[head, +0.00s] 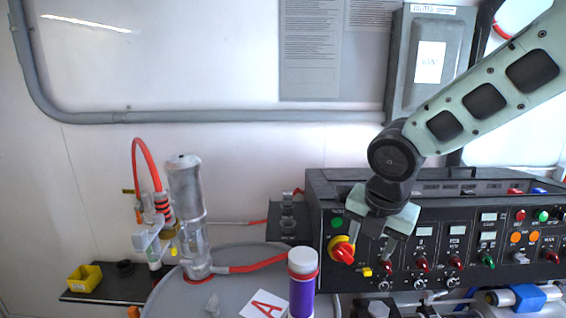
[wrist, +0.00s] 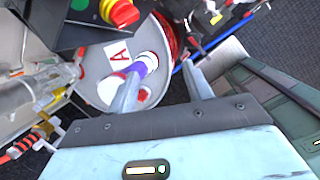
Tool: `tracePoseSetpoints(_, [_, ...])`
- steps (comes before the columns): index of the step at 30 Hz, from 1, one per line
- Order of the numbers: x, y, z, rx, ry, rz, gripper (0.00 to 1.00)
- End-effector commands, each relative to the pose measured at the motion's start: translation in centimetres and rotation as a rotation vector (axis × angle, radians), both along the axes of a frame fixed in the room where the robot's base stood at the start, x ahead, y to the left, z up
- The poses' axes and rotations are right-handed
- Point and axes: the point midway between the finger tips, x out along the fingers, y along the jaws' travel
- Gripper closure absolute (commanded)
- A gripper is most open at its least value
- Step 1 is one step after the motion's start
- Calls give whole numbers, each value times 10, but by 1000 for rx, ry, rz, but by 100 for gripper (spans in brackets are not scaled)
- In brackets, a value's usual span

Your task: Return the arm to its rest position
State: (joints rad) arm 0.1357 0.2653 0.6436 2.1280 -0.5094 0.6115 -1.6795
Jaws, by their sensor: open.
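My arm (head: 485,95) reaches in from the upper right in the head view, with its wrist bent downward. My gripper (head: 372,250) hangs in front of the left part of the black control panel (head: 400,235), close to the red and yellow rotary knob (head: 342,249). In the wrist view the two fingers of my gripper (wrist: 160,95) are spread apart with nothing held between them. The knob also shows at the top of the wrist view (wrist: 122,12). Whether a finger touches the panel cannot be told.
A grey drum (head: 225,290) stands below, carrying a purple cylinder with a white cap (head: 302,285) and a card marked A (head: 264,305). A clear pump with a red hose (head: 187,205) rises at the left. A yellow bin (head: 84,278) sits on a shelf. A grey box (head: 432,60) hangs on the wall.

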Motion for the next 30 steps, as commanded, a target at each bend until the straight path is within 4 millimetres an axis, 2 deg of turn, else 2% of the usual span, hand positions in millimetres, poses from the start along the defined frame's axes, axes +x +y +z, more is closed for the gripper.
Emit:
tracePoseSetpoints(1, [-14,5,-18,18,14,-75,50])
tracePoseSetpoints(5, [-58,16,-51,88,62,-368,50])
tracePoseSetpoints(12, [-152,27,-116,214,157,-1069,50])
tracePoseSetpoints(18, [-211,25,-156,276,211,-1577,50])
tracePoseSetpoints(21, [-229,24,-166,287,228,-1736,50])
tracePoseSetpoints(24, [-237,23,-169,293,236,-1824,50])
tracePoseSetpoints(30, [-240,23,-169,293,239,-1857,50])
